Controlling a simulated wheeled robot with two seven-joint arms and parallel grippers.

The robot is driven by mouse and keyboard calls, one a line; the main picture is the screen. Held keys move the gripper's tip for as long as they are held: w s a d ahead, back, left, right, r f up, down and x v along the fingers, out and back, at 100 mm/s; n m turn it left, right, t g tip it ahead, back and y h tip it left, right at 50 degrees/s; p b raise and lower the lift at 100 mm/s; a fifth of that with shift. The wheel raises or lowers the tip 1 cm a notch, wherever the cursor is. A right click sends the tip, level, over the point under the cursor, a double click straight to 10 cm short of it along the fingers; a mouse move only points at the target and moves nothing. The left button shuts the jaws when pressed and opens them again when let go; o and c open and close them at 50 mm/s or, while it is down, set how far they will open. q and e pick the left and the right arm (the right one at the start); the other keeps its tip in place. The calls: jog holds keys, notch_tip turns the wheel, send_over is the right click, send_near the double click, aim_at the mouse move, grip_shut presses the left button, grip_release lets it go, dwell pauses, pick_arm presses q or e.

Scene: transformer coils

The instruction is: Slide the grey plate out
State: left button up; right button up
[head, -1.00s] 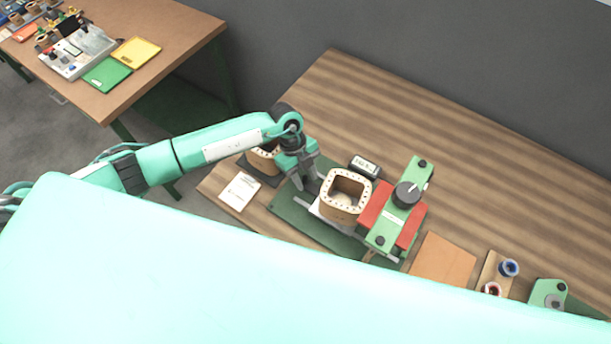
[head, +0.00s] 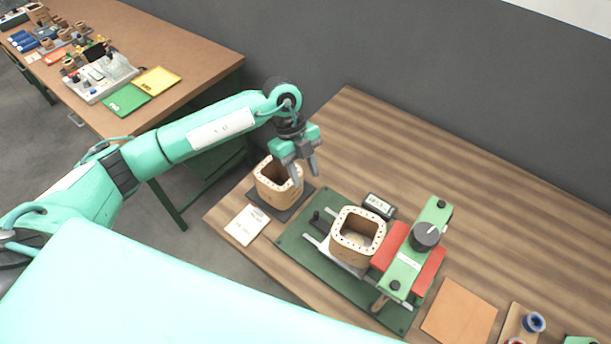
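The grey plate (head: 345,263) shows only as a light edge under a wooden coil former (head: 357,237); the former hides most of it. It lies on a green base (head: 300,239) with grey rails (head: 316,243), left of a green clamp bridge (head: 415,262) with red jaws (head: 391,246). A small dark knob (head: 316,217) stands at the left end of the base. My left gripper (head: 306,172) is above and left of the base, near a second coil former (head: 273,182). Its fingers are apart, with nothing between them. My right gripper is out of view.
The second former stands on a dark pad (head: 294,208). A white card (head: 247,225), a small display box (head: 379,206), a brown sheet (head: 459,310) and a spool board (head: 520,325) lie around the base. The back of the table is clear.

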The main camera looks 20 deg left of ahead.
aim_at(317, 212)
pick_arm(q)
jog(key=shift+d+r+p, duration=0.3)
jog(key=shift+d+p, duration=0.1)
jog(key=shift+d, duration=0.05)
jog(key=p+x, duration=0.1)
jog(key=x, duration=0.3)
jog(key=p+x, duration=0.1)
jog(key=x, duration=0.4)
jog(key=p+x, duration=0.2)
jog(key=x, duration=0.2)
jog(key=shift+a+f, duration=0.25)
jog(key=shift+f, duration=0.2)
jog(key=shift+c, duration=0.3)
grip_shut()
